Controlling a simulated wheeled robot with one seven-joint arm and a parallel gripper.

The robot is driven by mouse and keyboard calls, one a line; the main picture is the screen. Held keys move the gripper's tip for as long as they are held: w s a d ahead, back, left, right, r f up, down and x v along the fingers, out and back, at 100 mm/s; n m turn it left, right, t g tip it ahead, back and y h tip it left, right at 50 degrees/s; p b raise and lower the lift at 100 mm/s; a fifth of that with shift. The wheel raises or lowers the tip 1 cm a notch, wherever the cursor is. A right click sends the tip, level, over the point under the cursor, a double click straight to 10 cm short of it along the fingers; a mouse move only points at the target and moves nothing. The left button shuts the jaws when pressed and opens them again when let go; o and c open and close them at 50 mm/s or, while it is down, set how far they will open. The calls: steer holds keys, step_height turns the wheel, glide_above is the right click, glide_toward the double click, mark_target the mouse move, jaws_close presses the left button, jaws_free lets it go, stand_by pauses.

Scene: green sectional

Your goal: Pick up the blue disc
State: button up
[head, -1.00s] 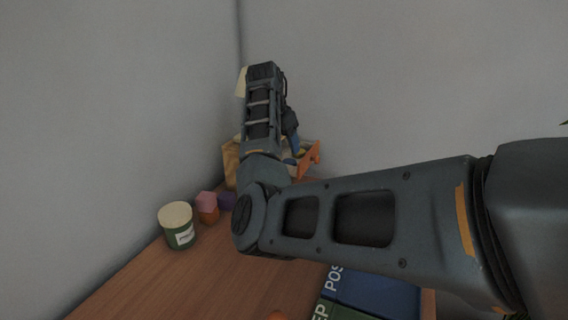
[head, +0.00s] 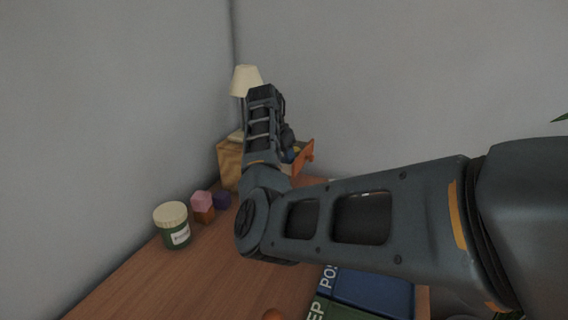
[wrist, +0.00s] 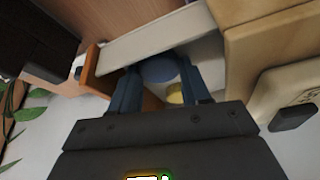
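The blue disc (wrist: 158,68) shows in the wrist view, inside an open drawer (wrist: 150,42) with pale walls and an orange-brown front. My gripper (wrist: 160,72) reaches into the drawer with its two blue fingers apart, one on either side of the disc. No firm contact between fingers and disc can be made out. A yellow object (wrist: 175,94) lies near the disc, partly hidden by my gripper. In the head view, my arm hides most of the drawer and the disc cannot be made out.
Blue and green books (head: 370,293) lie at front right.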

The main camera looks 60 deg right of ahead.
steer(key=c, duration=0.3)
steer(key=shift+c, duration=0.2)
steer(key=shift+r, duration=0.1)
